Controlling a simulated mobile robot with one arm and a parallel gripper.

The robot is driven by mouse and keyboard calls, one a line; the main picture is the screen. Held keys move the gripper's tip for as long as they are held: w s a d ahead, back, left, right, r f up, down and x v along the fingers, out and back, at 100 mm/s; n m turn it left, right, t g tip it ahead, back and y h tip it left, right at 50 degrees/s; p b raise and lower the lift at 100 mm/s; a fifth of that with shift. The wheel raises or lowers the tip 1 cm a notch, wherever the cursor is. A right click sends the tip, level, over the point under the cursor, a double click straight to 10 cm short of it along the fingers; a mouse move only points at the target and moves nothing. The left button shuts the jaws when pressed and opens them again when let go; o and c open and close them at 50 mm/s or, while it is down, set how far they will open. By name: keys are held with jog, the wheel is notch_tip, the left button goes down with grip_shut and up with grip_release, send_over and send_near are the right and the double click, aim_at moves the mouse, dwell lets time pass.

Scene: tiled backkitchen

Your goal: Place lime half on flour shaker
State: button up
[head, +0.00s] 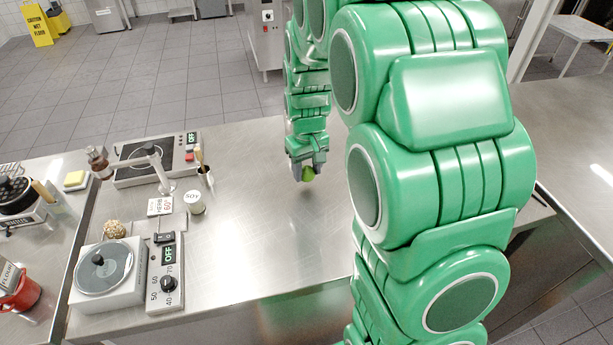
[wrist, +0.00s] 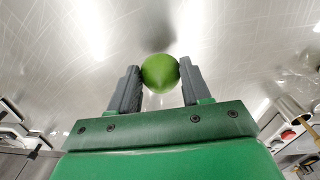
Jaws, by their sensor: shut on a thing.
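The lime half (wrist: 159,73) is a bright green, rounded thing between my two grey fingers. My gripper (wrist: 158,78) is shut on it in the wrist view. In the head view my gripper (head: 308,168) points down above the steel table, and the lime half (head: 308,175) shows small between the fingertips. It appears clear of the table top. A pale container with flour-like lettering (head: 8,274) stands at the far left edge, partly cut off; I cannot tell for sure that it is the flour shaker. It is well away from my gripper.
The steel table (head: 255,235) is bare below and left of my gripper. A round-topped scale (head: 103,268), a control box (head: 166,275), a small labelled cup (head: 194,203) and a hotplate (head: 150,155) stand on its left.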

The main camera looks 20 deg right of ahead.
aim_at(306, 177)
jog(key=shift+w+f, duration=0.4)
jog(key=shift+f, duration=1.5)
jog(key=shift+f, duration=0.1)
jog(key=o, duration=1)
jog(key=shift+o, duration=0.2)
notch_tip(306, 177, up, 12)
jog(key=shift+s+r, duration=0.15)
jog(key=s+r, duration=0.2)
jog(key=s, duration=0.7)
jog(key=s+r+m+g, duration=0.1)
jog(key=s+r, duration=0.1)
jog(key=s, duration=0.7)
jog(key=shift+a+r, duration=0.25)
jog(key=shift+a, duration=0.15)
jog(key=shift+o, duration=0.5)
jog(key=s+m, duration=0.1)
jog(key=s, duration=1.4)
jog(key=shift+s+f+m+g, duration=0.2)
jog(key=shift+f+m+g, duration=0.1)
jog(key=shift+g, duration=0.1)
